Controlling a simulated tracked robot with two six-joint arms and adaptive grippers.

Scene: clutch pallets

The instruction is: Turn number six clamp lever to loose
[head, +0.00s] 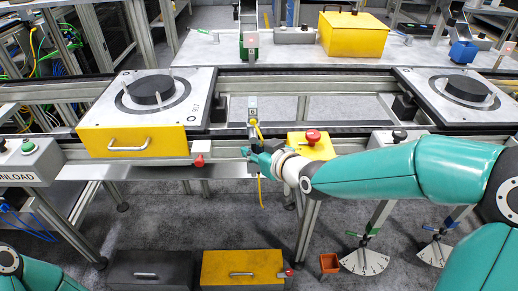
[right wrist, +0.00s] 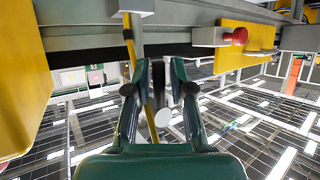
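My right gripper (head: 252,151) is at the front edge of the conveyor frame, below a small tag on a post (head: 252,103); I cannot read its number surely. In the right wrist view, its two fingers (right wrist: 161,66) stand apart with a gap between them and nothing clearly gripped. A thin yellow strip (right wrist: 131,48) hangs from the frame and passes behind the left finger; its lower end also shows in the head view (head: 261,190). My left gripper is out of view.
A clutch pallet (head: 195,82) with a yellow front is left of the gripper; another (head: 425,95) is at right. A yellow box with a red button (head: 313,136) stands just right of the gripper. Drawers (head: 242,262) and an orange bin (head: 329,262) are below.

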